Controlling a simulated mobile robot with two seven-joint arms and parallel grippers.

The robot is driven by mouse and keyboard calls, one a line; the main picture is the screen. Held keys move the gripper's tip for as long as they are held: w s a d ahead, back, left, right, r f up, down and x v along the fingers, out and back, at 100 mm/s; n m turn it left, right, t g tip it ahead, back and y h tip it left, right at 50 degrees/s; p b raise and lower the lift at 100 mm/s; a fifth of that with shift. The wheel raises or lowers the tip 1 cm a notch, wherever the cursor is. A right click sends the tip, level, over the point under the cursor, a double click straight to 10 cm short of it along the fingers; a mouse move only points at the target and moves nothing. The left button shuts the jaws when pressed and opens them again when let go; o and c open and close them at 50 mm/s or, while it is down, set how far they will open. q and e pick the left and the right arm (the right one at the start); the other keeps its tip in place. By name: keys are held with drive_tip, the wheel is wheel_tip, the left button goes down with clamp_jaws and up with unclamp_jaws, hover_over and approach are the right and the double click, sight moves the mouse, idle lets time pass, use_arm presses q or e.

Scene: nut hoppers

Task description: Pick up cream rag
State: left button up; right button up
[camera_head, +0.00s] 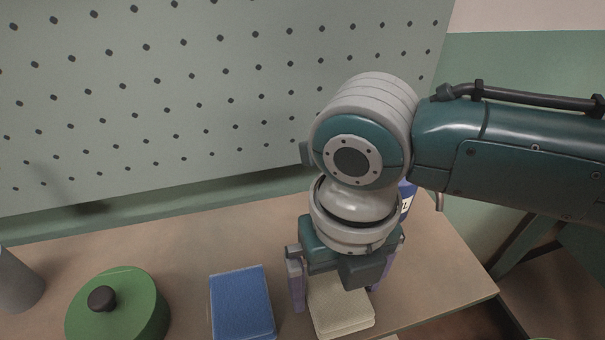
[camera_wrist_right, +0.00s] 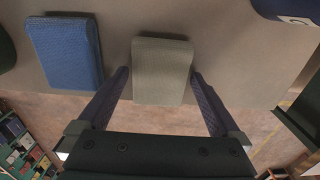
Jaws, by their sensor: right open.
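The cream rag (camera_head: 340,306) is a folded pale block near the front edge of the table. It also shows in the right wrist view (camera_wrist_right: 162,71), between the two fingers. My right gripper (camera_head: 334,292) is open and points down over the rag, with one purple finger on each side of it. In the right wrist view the fingertips (camera_wrist_right: 160,74) stand apart from the rag, with small gaps on both sides. Part of the rag is hidden behind the gripper in the head view. My left gripper is not in view.
A folded blue cloth (camera_head: 242,304) lies just left of the rag. A green round lidded pot (camera_head: 118,308) and a grey cylinder (camera_head: 18,280) stand further left. A blue labelled container (camera_head: 406,197) is partly hidden behind my right arm. A pegboard (camera_head: 200,90) rises behind the table.

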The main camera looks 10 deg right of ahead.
drive_tip(key=c, duration=1.1)
drive_tip(key=shift+c, duration=0.2)
drive_tip(key=shift+r, duration=0.15)
wheel_tip(320, 180, up, 19)
drive_tip(key=p, duration=0.2)
drive_tip(key=w+d+r+m, duration=0.2)
drive_tip(key=d+r+m, duration=0.3)
drive_tip(key=m, duration=1.2)
wheel_tip(320, 180, up, 41)
drive_tip(key=m+p, duration=1.9)
drive_tip(key=p, duration=1.8)
hover_over(336, 288)
drive_tip(key=s+d, duration=0.4)
drive_tip(key=d, duration=0.4)
